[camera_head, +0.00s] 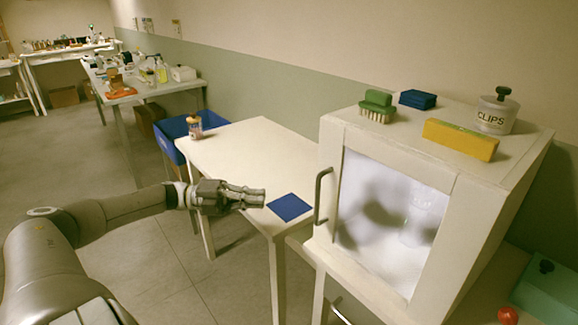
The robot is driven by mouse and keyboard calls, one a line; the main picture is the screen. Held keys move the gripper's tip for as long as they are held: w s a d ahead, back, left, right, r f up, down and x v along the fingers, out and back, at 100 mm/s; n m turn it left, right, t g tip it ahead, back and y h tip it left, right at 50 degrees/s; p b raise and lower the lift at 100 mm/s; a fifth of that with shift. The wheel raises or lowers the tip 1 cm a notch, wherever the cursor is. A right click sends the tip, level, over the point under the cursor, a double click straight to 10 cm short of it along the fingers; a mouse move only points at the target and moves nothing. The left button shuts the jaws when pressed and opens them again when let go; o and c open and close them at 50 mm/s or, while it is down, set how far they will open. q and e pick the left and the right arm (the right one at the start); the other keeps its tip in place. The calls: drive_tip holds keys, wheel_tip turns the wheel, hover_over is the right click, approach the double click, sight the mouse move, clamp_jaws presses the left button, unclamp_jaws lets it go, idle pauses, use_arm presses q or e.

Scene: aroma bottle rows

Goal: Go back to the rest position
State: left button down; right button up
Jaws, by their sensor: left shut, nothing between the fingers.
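My left gripper (258,198) reaches in from the left, low in the picture, at the front edge of a white table (240,150). Its fingers are together and hold nothing. The fingertips are close to a flat blue square (289,207) on the table's near right corner; I cannot tell whether they are above the tabletop or in front of it. A small bottle with a pinkish top (195,127) stands at the table's far left. My right gripper is not in view.
A white cabinet (470,215) with a frosted door and handle (322,195) stands at right. On it are a green brush (377,106), a blue block (418,99), a yellow block (460,139) and a clips jar (496,112). A blue bin (172,128) stands behind the table. Floor at left is clear.

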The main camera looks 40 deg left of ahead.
use_arm(q)
drive_tip(key=a+f+n+t+y+p, duration=0.15)
drive_tip(key=f+n+y, duration=0.3)
drive_tip(key=f, duration=0.55)
drive_tip(key=a+f+n+t+y, duration=0.2)
drive_tip(key=a+f+n+y, duration=0.15)
drive_tip(key=f+n, duration=0.4)
drive_tip(key=s+d+f+n+g+y, duration=0.1)
drive_tip(key=s+f+n+y, duration=0.15)
drive_tip(key=f, duration=0.55)
drive_tip(key=s+d+f+n+g+y+p, duration=0.15)
drive_tip(key=s+f, duration=0.25)
drive_tip(key=f, duration=0.4)
drive_tip(key=s+d+f+n+g+y, duration=0.1)
drive_tip(key=s+d+f+n+y, duration=0.2)
drive_tip(key=f, duration=0.5)
drive_tip(key=s+d+f+n+g, duration=0.45)
drive_tip(key=s+d+f, duration=0.35)
drive_tip(key=s+f, duration=0.45)
drive_tip(key=s+d+f+n+g, duration=0.1)
drive_tip(key=s+d+f+g, duration=0.2)
drive_tip(key=s+d, duration=0.5)
drive_tip(key=s+d+f+n+g+h+p, duration=0.1)
drive_tip(key=s+d+f+g, duration=0.2)
drive_tip(key=s+d, duration=0.6)
drive_tip(key=shift+s+d+f, duration=0.25)
drive_tip(key=shift+s+d, duration=0.05)
drive_tip(key=shift+d, duration=0.05)
